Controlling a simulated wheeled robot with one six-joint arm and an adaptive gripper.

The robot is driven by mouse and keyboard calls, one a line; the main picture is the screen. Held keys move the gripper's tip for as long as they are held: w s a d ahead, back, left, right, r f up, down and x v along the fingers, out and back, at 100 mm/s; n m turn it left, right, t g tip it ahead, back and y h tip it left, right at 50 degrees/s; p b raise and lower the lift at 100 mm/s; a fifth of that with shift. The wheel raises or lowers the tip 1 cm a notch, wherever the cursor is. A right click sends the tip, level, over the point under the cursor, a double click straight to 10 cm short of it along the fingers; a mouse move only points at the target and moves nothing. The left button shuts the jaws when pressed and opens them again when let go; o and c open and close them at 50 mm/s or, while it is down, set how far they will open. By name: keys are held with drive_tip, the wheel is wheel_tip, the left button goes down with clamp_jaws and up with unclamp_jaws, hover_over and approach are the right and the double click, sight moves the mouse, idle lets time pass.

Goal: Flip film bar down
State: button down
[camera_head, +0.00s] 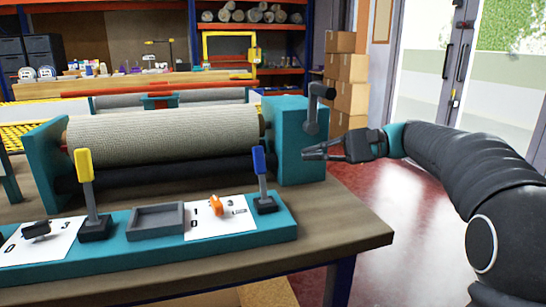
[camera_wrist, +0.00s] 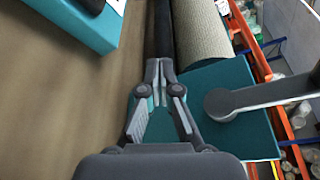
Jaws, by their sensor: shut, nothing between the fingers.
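No part is plainly marked as the film bar. A yellow upright frame (camera_head: 230,36) with a small yellow box on its right side stands at the back, and I cannot tell whether it is the bar. My gripper (camera_head: 306,152) is shut and empty at the right end of the roller machine, well in front of the yellow frame. It looks close to the teal end block (camera_head: 289,120), but contact cannot be told. In the wrist view the shut fingers (camera_wrist: 160,66) point along the dark lower roller, with the teal block (camera_wrist: 232,140) beneath and to the right.
A grey crank (camera_head: 316,108) sticks up from the end block, beside my gripper; it also shows in the wrist view (camera_wrist: 262,97). A beige rug roll (camera_head: 160,135) lies between the end plates. A yellow lever (camera_head: 84,166) and a blue lever (camera_head: 260,162) stand in front. Red floor is clear at right.

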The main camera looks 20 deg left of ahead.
sight(264, 161)
drive_tip(key=shift+a, duration=0.2)
drive_tip(key=x, duration=1)
drive_tip(key=shift+s+a, duration=0.1)
drive_tip(key=shift+s, duration=0.05)
drive_tip(key=shift+s+d+r, duration=0.5)
drive_tip(key=shift+s+d, duration=0.05)
drive_tip(key=shift+s, duration=0.15)
drive_tip(key=shift+s+d+r, duration=0.45)
drive_tip(key=shift+s+d, duration=0.1)
drive_tip(key=shift+s, duration=0.1)
